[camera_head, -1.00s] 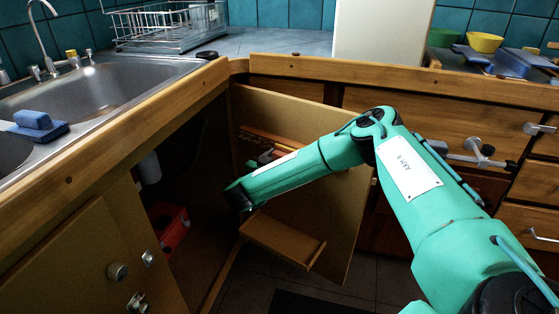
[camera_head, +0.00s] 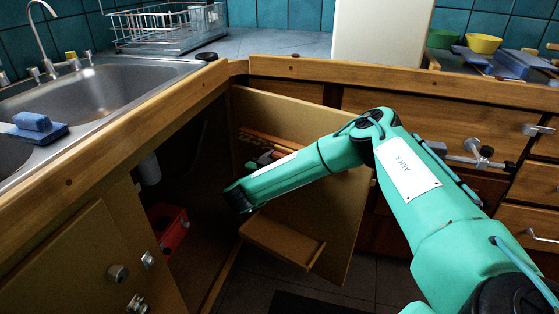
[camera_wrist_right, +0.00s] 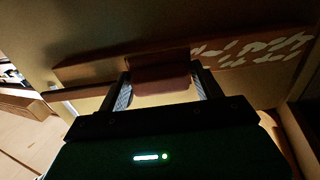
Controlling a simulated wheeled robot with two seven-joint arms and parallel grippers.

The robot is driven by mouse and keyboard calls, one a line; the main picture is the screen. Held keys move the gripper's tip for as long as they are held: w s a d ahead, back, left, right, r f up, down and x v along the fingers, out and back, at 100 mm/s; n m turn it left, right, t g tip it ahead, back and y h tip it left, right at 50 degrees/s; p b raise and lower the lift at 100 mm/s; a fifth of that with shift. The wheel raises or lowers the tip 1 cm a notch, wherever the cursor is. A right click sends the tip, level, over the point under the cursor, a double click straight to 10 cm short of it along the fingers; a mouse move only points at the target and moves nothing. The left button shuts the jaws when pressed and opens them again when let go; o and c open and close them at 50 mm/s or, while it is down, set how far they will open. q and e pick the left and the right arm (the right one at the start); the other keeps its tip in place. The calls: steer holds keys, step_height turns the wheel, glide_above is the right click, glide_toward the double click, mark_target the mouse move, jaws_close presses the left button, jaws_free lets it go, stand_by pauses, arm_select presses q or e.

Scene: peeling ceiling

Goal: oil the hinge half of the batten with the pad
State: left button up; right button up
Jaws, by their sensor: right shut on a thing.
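The batten (camera_head: 268,138) is a brown strip across the inner face of the open cabinet door (camera_head: 330,215). In the right wrist view the batten (camera_wrist_right: 90,69) runs across the picture, with pale, irregular patches on its right part. My right gripper (camera_wrist_right: 163,90) is shut on a reddish-brown block, the pad (camera_wrist_right: 160,78), held against or just in front of the batten's middle; I cannot tell whether they touch. In the head view my right arm reaches across the door and partly hides the gripper and pad. My left gripper is not in view.
A small shelf (camera_head: 283,243) sticks out low on the door. A red box (camera_head: 168,228) stands inside the dark cabinet to the left. The counter edge (camera_head: 420,83) runs above the door, and the sink (camera_head: 120,85) is at the left.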

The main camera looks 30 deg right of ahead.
mark_target(267, 146)
steer(key=shift+d+r+p, duration=0.1)
steer(key=shift+p, duration=0.3)
stand_by(0.6)
steer(key=w, duration=0.1)
steer(key=w+a, duration=0.1)
steer(key=w, duration=0.1)
steer(key=shift+w+a+b, duration=0.3)
steer(key=shift+w+b, duration=0.05)
steer(key=shift+w+d+p, duration=0.1)
steer(key=shift+d+p, duration=0.1)
steer(key=shift+p, duration=0.2)
stand_by(0.4)
stand_by(0.4)
steer(key=w, duration=0.1)
steer(key=w+a+b, duration=0.1)
steer(key=w, duration=0.1)
steer(key=shift+w+a+f+b, duration=0.15)
steer(key=shift+f+b, duration=0.05)
steer(key=shift+b, duration=0.1)
steer(key=shift+w+r, duration=0.1)
steer(key=shift+w, duration=0.15)
